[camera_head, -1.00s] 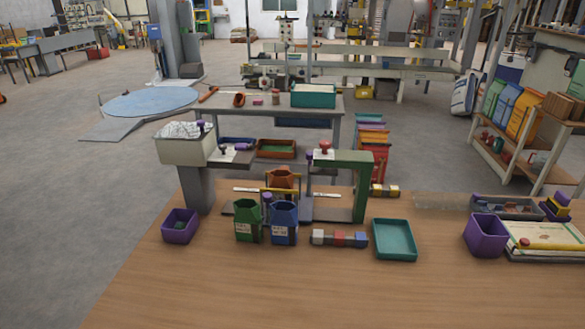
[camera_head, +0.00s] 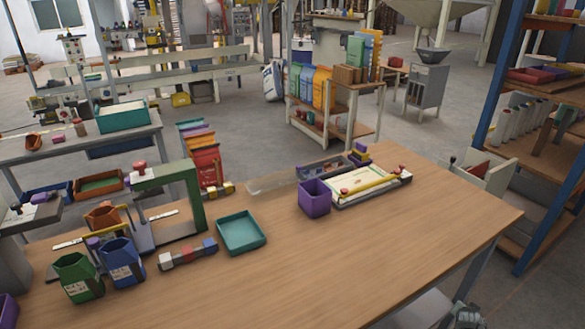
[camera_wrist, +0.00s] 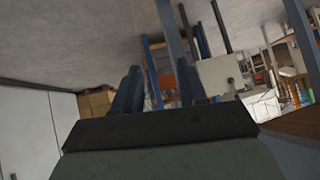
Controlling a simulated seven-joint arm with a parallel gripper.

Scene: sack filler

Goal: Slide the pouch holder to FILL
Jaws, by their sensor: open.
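The pouch holder, with its yellow frame (camera_head: 104,228), stands on a rail at the left of the table in the head view. An orange-brown pouch (camera_head: 102,217) sits in it. It is left of the green arch (camera_head: 188,185) with a red knob. Blue (camera_head: 122,262) and green (camera_head: 78,278) pouches stand in front and partly hide it. The filler's grey post (camera_head: 10,262) is cut off at the left edge. No FILL mark can be read. My gripper (camera_wrist: 158,88) shows in the wrist view, open and empty, away from the holder.
On the table (camera_head: 350,255) are a teal tray (camera_head: 241,233), a row of small blocks (camera_head: 188,254), a purple bin (camera_head: 314,198) and a board with a yellow bar (camera_head: 370,186). The front right of the table is clear. A blue-posted shelf (camera_head: 505,95) stands at the right.

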